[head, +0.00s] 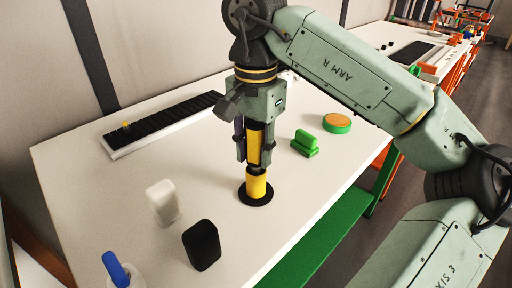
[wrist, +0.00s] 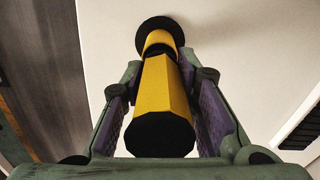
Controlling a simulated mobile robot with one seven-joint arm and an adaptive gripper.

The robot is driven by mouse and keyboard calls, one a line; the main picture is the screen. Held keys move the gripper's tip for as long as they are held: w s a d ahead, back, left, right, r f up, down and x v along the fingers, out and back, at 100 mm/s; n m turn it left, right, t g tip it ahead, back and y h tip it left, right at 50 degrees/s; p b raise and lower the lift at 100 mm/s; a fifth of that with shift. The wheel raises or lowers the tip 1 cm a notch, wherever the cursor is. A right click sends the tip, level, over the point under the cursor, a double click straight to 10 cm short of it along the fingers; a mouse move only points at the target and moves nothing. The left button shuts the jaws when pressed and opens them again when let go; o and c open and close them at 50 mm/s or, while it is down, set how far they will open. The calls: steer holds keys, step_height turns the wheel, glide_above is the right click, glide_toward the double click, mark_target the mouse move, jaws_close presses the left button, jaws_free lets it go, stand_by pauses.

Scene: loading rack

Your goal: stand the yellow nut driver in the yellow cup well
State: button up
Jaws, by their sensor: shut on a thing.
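The yellow nut driver (head: 254,146) is held upright in my gripper (head: 254,155), which is shut on its yellow handle. In the wrist view the nut driver (wrist: 165,92) lies between the two purple-lined fingers (wrist: 163,105), its black end cap nearest me. The yellow cup well (head: 256,188) stands on a black round base on the white table. The nut driver's lower end is right at the mouth of the cup well, lined up over it; I cannot tell how far it reaches inside. The well (wrist: 158,42) also shows beyond the driver in the wrist view.
On the white table (head: 100,200), a white block (head: 163,203) and a black block (head: 202,245) stand at front left. A green block (head: 304,144) and a green-orange disc (head: 337,123) sit to the right. A black slotted rack (head: 165,122) lies behind. A blue-handled thing (head: 115,268) is at the front.

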steer(key=o, duration=1.2)
step_height(320, 180, up, 12)
